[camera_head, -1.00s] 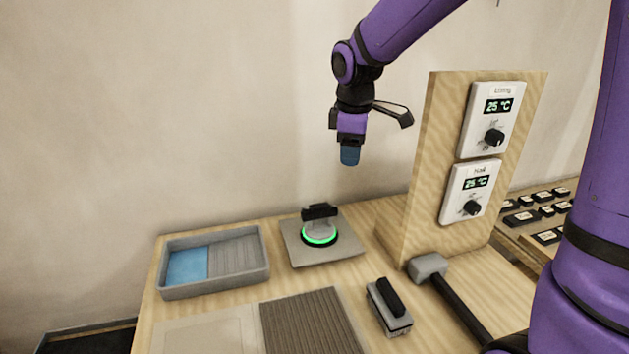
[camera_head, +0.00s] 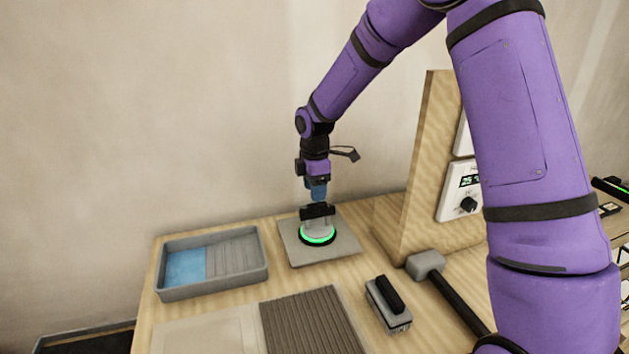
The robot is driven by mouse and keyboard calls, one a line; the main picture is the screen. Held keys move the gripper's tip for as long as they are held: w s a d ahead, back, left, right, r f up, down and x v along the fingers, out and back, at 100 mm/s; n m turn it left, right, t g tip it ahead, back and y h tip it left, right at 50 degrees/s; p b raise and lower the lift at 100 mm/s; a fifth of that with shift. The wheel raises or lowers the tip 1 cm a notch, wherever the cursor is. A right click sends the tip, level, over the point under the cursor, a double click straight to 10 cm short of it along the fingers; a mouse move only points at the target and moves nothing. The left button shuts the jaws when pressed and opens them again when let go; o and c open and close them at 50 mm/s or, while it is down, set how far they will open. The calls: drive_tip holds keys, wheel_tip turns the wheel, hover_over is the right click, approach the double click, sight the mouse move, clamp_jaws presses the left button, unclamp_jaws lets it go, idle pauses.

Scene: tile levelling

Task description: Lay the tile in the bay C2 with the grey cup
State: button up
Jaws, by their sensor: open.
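The grey cup (camera_head: 318,229), with a black handle (camera_head: 317,211) on top and a bright green ring at its base, sits on a square grey tile (camera_head: 345,245) at the back middle of the table. My gripper (camera_head: 318,194), with blue fingertips, is open and points down directly above the black handle, very close to it. I cannot tell whether the fingers touch the handle. A ribbed dark area (camera_head: 311,325) and a smooth pale area (camera_head: 205,335) lie at the front. No bay label is readable.
A grey tray (camera_head: 213,290) with blue water stands at the left. A brush (camera_head: 388,303) and a mallet (camera_head: 427,265) lie at the right front. An upright wooden panel (camera_head: 425,150) with a thermostat (camera_head: 466,190) stands right of the tile, partly behind my arm.

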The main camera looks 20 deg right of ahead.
sight(315, 204)
wheel_tip(315, 204, down, 8)
drive_tip(key=shift+f, duration=0.2)
idle(0.3)
drive_tip(key=c, duration=0.9)
clamp_jaws()
